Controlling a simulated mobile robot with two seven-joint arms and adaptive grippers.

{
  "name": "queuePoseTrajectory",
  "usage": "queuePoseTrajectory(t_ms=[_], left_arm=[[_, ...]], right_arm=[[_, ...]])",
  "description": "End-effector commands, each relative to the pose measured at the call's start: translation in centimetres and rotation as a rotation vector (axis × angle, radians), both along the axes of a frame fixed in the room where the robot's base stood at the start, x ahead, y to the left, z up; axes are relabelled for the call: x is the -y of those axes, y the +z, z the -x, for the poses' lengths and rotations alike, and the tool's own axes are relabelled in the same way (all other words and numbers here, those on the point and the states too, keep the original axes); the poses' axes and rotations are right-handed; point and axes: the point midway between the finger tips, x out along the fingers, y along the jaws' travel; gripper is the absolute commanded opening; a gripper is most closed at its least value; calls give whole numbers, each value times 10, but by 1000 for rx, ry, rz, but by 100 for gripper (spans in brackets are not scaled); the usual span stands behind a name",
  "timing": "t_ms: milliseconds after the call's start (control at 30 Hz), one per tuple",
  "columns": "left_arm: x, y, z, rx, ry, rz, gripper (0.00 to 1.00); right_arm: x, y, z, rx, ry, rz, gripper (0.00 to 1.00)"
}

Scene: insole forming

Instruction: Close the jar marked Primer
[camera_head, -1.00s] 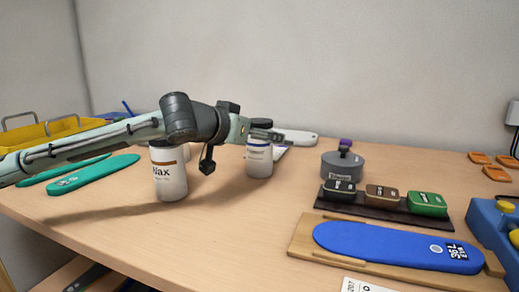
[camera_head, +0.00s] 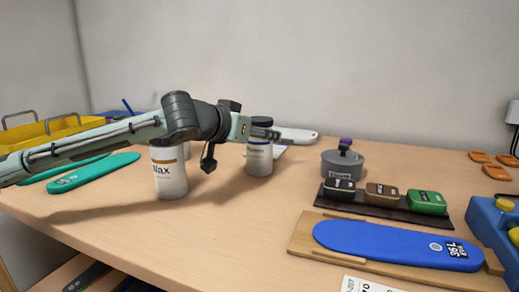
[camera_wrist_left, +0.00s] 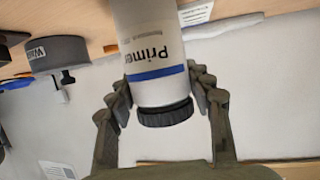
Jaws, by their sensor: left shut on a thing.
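The Primer jar (camera_head: 259,158) is white with a blue band and stands at the middle back of the table. Its dark lid (camera_head: 262,121) shows above my left gripper (camera_head: 268,134), which comes in from the left at the jar's top. In the left wrist view, the Primer jar (camera_wrist_left: 150,45) appears upside down, with the black ribbed lid (camera_wrist_left: 166,114) against its end. The fingers of my left gripper (camera_wrist_left: 162,88) lie on both sides at the lid end, shut on the lid. I cannot tell how tightly the lid sits. My right gripper is out of view.
A grey pot (camera_head: 342,164) and a dark rack (camera_head: 390,208) of small tins stand to the right. A blue insole (camera_head: 385,243) lies at the front right. The front middle is clear.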

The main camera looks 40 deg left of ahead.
Motion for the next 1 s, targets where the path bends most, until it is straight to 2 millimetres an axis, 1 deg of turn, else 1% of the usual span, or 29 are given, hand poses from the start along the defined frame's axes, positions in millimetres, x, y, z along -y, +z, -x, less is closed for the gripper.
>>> queuePoseTrajectory(t_ms=[233,367,467,533,633,667,1000], left_arm=[[0,4,0,3,0,0,4],[0,13,0,5,0,0,4],[0,23,0,5,-1,1,4],[0,33,-1,7,0,2,4],[0,48,0,6,0,2,4],[-6,45,5,3,4,-3,4],[-30,69,39,4,4,-6,4]], right_arm=[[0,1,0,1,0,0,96],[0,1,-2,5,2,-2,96],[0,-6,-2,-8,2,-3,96],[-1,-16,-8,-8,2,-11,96],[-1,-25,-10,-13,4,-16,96],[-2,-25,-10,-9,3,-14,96],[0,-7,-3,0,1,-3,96]])
